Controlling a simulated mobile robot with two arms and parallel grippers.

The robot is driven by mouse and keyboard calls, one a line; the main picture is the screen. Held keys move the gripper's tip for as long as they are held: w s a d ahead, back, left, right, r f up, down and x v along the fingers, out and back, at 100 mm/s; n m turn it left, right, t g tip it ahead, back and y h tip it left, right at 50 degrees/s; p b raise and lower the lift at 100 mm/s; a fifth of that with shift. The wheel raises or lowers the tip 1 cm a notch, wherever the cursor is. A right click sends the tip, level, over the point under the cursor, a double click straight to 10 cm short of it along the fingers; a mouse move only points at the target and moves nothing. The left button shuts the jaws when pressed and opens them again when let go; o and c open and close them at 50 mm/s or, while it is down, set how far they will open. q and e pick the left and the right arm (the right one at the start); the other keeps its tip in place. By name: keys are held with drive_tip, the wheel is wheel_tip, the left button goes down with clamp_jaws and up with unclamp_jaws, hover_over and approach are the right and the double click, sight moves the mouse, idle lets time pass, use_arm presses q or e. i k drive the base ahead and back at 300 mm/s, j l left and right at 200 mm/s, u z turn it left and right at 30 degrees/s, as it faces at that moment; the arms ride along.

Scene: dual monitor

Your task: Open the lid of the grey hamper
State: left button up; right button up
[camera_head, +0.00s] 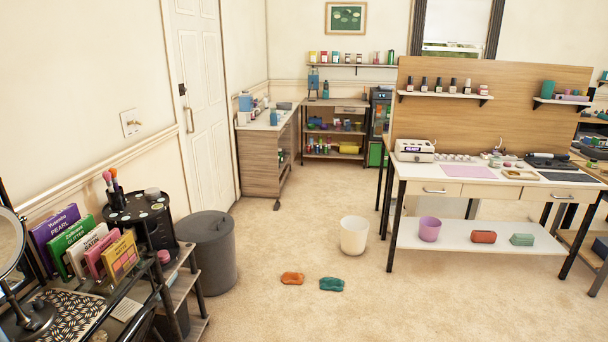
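The grey hamper (209,262) stands on the carpet left of the middle, beside the dark shelf stand at the left. It is a round dark grey bin. Its lid (207,226) lies flat on top and looks closed. The inside of the hamper is hidden. Neither of my grippers shows in the head view.
A white bin (354,236) stands on the floor right of the hamper. An orange item (292,278) and a teal item (332,284) lie on the carpet. A nail table (470,180) stands at the right, a white door (205,100) behind.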

sight(206, 227)
drive_tip(key=i+l, duration=0.1)
drive_tip(key=i, duration=0.95)
drive_tip(key=i+u, duration=0.15)
drive_tip(key=i, duration=0.95)
